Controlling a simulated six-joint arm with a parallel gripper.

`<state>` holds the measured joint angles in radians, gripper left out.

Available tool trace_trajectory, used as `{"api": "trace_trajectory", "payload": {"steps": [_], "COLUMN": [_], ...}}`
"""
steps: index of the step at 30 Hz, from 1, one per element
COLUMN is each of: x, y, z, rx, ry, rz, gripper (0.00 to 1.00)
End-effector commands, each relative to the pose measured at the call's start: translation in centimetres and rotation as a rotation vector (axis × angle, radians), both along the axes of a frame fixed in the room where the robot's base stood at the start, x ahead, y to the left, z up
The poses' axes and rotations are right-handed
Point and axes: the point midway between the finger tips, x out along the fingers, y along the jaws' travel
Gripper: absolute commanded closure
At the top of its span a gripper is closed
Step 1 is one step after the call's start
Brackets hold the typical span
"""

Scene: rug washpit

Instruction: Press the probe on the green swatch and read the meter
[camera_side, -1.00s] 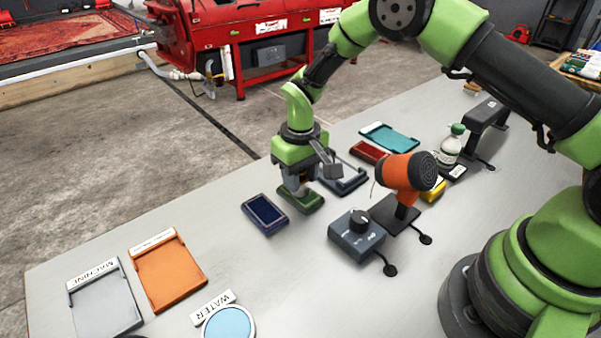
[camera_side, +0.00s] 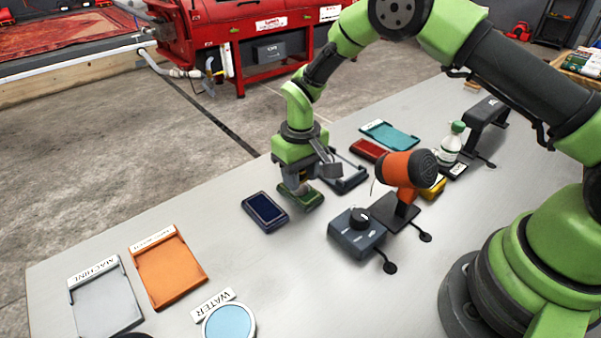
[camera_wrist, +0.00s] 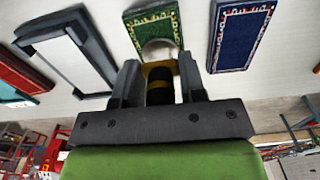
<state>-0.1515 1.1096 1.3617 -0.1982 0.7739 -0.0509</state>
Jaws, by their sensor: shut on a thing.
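My gripper (camera_side: 297,183) points down over the green swatch (camera_side: 312,199) in the side view. In the wrist view its jaws (camera_wrist: 160,88) are shut on a black and yellow probe (camera_wrist: 160,72) with a pale rounded end. That end overlaps the near edge of the green swatch (camera_wrist: 152,22) in the wrist view. Whether it touches the swatch I cannot tell. The gripper hides part of the swatch in the side view. A dark grey box with a black knob (camera_side: 357,233) stands to the right; no reading is legible on it.
A blue swatch (camera_side: 264,212) lies left of the green one, a grey frame (camera_side: 345,183) just right. An orange blower-like tool (camera_side: 400,170) on a stand is close on the right. Orange (camera_side: 168,272) and grey (camera_side: 105,305) trays and a WATER dish (camera_side: 228,321) lie at front left.

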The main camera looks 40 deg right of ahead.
Motion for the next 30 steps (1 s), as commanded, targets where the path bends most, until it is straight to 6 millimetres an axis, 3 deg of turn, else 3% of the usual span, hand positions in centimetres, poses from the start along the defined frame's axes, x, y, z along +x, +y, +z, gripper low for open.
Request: {"api": "trace_trajectory", "payload": {"steps": [10, 30], "x": [-0.1, 0.0], "y": [0.0, 0.0], "z": [0.3, 6.1], "rx": [-0.001, 0.0], "ry": [0.002, -0.002], "rz": [0.002, 0.002], "gripper": [0.94, 0.94]}}
